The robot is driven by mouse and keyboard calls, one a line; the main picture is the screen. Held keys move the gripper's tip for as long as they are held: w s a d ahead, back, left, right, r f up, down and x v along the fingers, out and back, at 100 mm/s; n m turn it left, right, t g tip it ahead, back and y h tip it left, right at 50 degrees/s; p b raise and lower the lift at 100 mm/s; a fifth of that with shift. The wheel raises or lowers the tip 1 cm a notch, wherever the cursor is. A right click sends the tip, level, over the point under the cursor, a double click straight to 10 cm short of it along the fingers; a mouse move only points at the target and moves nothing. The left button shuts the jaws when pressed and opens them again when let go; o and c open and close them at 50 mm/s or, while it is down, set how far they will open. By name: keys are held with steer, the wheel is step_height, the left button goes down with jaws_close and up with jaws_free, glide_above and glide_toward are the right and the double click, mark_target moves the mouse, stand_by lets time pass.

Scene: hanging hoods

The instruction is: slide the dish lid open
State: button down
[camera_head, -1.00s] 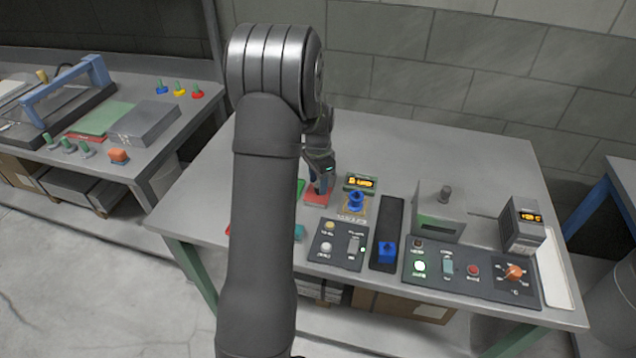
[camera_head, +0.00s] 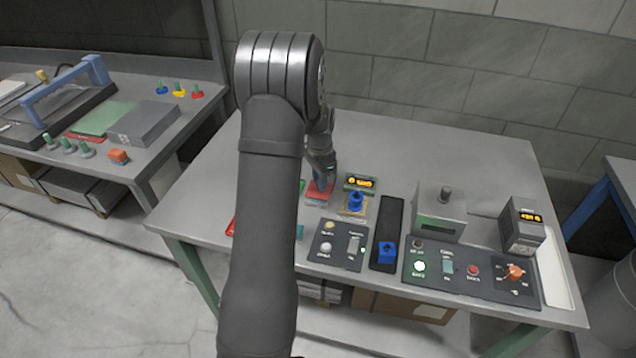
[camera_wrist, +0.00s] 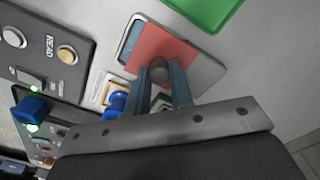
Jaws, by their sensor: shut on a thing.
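The dish lid (camera_head: 318,187) is a flat red plate on the table, left of the small yellow display. In the wrist view the red lid (camera_wrist: 172,42) carries a dark round knob (camera_wrist: 158,73). My gripper (camera_head: 321,182) is over the lid, and its two blue-grey fingers (camera_wrist: 160,76) are shut on the knob from both sides. The dish (camera_wrist: 203,75) is a grey block under the lid. A blue-grey strip (camera_wrist: 130,42) of it lies uncovered at the lid's left edge in the wrist view. My arm hides part of this area in the head view.
A green plate (camera_wrist: 197,8) lies beside the dish. A blue knob (camera_head: 355,201) on a tan base stands close on the right. Button panels (camera_head: 338,245), a dark slot with a blue block (camera_head: 387,250) and grey boxes (camera_head: 438,214) fill the right side. The table's back is clear.

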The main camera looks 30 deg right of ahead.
steer(key=w+d, duration=0.4)
steer(key=shift+w+d, duration=0.1)
steer(key=c, duration=1.4)
jaws_free()
steer(key=shift+w+d, duration=0.1)
steer(key=shift+o, duration=0.7)
steer(key=shift+r, duration=0.1)
step_height(320, 180, up, 17)
steer(key=shift+r, duration=0.15)
